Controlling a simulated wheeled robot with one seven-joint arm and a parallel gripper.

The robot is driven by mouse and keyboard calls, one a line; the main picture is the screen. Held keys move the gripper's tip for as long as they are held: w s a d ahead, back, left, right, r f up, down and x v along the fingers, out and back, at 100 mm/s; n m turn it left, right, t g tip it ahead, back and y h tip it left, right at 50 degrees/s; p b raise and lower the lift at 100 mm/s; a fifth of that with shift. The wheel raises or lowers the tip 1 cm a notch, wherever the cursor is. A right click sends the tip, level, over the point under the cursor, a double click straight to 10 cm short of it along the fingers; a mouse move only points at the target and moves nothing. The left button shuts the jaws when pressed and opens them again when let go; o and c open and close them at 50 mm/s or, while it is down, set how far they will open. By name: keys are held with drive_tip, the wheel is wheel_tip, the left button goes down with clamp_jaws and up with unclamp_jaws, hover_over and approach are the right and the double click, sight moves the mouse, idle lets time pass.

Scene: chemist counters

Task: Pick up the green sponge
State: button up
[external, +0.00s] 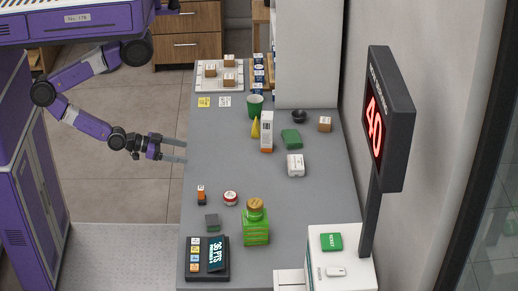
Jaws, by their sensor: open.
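A flat green block that looks like the sponge (291,139) lies on the grey counter (210,155), right of a white and orange carton. My gripper (183,150) is at the counter's left edge, its two fingers apart and pointing right. Nothing shows between the fingers. It is well left of the green block, and the carton, a yellow cone and a green cup stand in the area between them or just behind.
The white and orange carton (267,131), yellow cone (255,128) and green cup (255,105) stand close together. A dark bowl (299,116), small brown box (325,124) and white box (295,165) surround the block. A display post (369,215) rises at right. The counter's left middle is clear.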

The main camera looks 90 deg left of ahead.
drive_tip(key=d+f, duration=0.3)
drive_tip(key=d, duration=0.3)
drive_tip(key=y+p, duration=0.1)
drive_tip(key=p, duration=0.1)
approach(208, 221)
drive_tip(key=w, duration=0.1)
drive_tip(key=w+a, duration=0.1)
drive_tip(key=w, duration=0.1)
drive_tip(key=shift+w+a+f+n+g, duration=0.2)
drive_tip(key=shift+a+f+n+g, duration=0.15)
drive_tip(key=shift+a+n+g, duration=0.05)
drive_tip(key=shift+w, duration=0.35)
drive_tip(key=shift+d+p+x, duration=0.15)
drive_tip(key=shift+p+x, duration=0.05)
drive_tip(key=shift+x, duration=0.95)
drive_tip(key=shift+d+p+x, duration=0.15)
drive_tip(key=shift+d+x, duration=0.05)
drive_tip(key=shift+x, duration=1)
drive_tip(key=shift+d+p+x, duration=0.15)
drive_tip(key=shift+p+x, duration=0.05)
drive_tip(key=shift+x, duration=0.95)
drive_tip(key=shift+f, duration=0.2)
drive_tip(key=c, duration=1.4)
drive_tip(key=shift+r, duration=0.1)
